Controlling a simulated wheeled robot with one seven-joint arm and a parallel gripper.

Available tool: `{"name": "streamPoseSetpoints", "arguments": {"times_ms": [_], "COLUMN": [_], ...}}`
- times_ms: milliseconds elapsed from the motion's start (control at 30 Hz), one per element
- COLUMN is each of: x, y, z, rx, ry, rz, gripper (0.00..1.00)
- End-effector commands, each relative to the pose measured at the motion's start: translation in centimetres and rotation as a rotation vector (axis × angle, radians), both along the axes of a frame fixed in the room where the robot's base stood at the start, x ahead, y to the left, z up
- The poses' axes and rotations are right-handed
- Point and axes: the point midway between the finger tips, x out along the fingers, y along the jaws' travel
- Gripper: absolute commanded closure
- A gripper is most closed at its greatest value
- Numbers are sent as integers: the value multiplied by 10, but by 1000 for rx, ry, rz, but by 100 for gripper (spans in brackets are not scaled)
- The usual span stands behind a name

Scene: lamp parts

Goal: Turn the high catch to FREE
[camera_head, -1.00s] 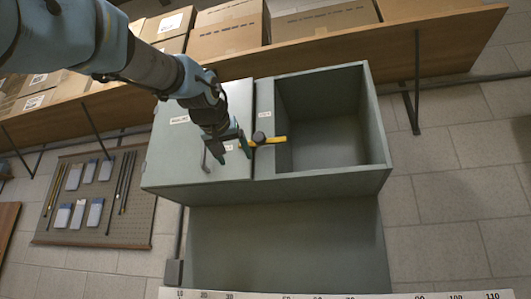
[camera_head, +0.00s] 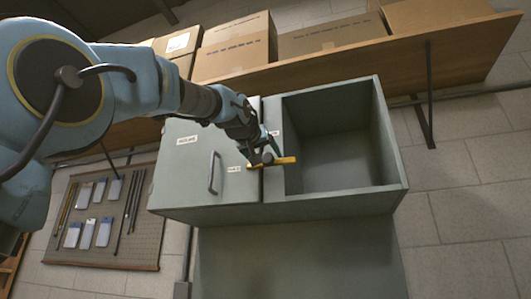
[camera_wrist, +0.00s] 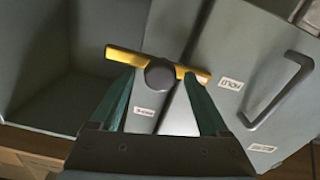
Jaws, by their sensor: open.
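The catch is a yellow bar (camera_head: 274,161) on a dark round pivot (camera_wrist: 160,75), at the seam between the closed door and the open compartment of the grey cabinet. In the head view the bar lies nearly level, crossing the seam. In the wrist view my gripper (camera_wrist: 160,92) is open, with one green finger on each side of the pivot, close to the bar. I cannot tell whether the fingers touch it. In the head view my gripper (camera_head: 250,155) is at the bar and partly hides it. Small labels (camera_wrist: 231,83) sit beside the catch, too small to read surely.
The grey door (camera_head: 190,160) has a bar handle (camera_head: 214,173) left of the catch. The open compartment (camera_head: 335,120) on the right is empty. Cardboard boxes (camera_head: 235,47) stand on a wooden shelf behind. A pegboard (camera_head: 100,215) with tools is at left.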

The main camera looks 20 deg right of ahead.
Motion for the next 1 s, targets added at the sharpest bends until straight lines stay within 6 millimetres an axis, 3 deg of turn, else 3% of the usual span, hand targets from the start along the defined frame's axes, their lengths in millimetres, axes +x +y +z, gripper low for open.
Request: {"name": "streamPoseSetpoints", "arguments": {"times_ms": [367, 1000], "x": [4, 3], "y": [-3, -3], "z": [-1, -1], "rx": [0, 1], "ry": [0, 1], "rz": [0, 0], "gripper": [23, 95]}}
